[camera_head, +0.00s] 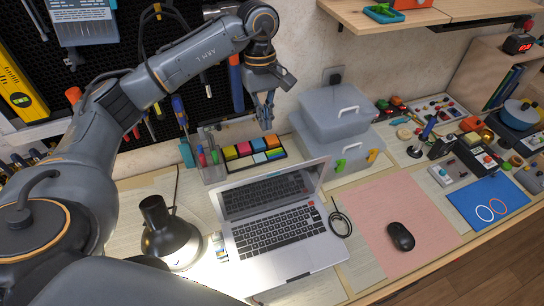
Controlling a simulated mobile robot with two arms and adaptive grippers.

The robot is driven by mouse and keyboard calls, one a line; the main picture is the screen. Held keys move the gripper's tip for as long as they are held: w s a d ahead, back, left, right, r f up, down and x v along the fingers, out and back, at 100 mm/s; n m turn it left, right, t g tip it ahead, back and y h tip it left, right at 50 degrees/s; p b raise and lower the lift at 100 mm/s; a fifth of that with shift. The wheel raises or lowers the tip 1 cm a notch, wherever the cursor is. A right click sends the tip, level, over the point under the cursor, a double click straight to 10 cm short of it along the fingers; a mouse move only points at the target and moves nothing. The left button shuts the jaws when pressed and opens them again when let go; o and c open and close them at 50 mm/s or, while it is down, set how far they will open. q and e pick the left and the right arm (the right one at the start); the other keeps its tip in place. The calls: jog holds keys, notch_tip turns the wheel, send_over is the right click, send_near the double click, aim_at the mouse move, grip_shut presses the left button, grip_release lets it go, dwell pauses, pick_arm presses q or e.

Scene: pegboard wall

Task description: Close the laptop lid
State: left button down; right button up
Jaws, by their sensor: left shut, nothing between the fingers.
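A silver laptop (285,243) stands on the desk in the middle of the head view. Its lid (270,192) is raised behind the keyboard, with the dark screen facing me. My left gripper (265,125) is shut and empty. It points down above and behind the lid, near the tray of colored notes, and looks apart from the laptop. My right gripper is not in view.
A black lamp (168,235) stands close to the laptop's left. A black mouse (400,236) lies on a pink mat (385,205) to the right. Grey storage boxes (335,125) and a tray of colored notes (255,150) stand behind. A shelf (390,18) juts out above.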

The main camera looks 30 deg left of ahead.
pick_arm(q)
jog(key=s+d+f+p, duration=0.1)
jog(key=d+f+p, duration=0.1)
jog(key=f, duration=0.3)
jog(key=s+d+f+p, duration=0.2)
jog(key=f+p, duration=0.2)
jog(key=f, duration=0.1)
jog(key=shift+s+p, duration=0.3)
jog(key=shift+p, duration=0.05)
jog(key=shift+f, duration=0.15)
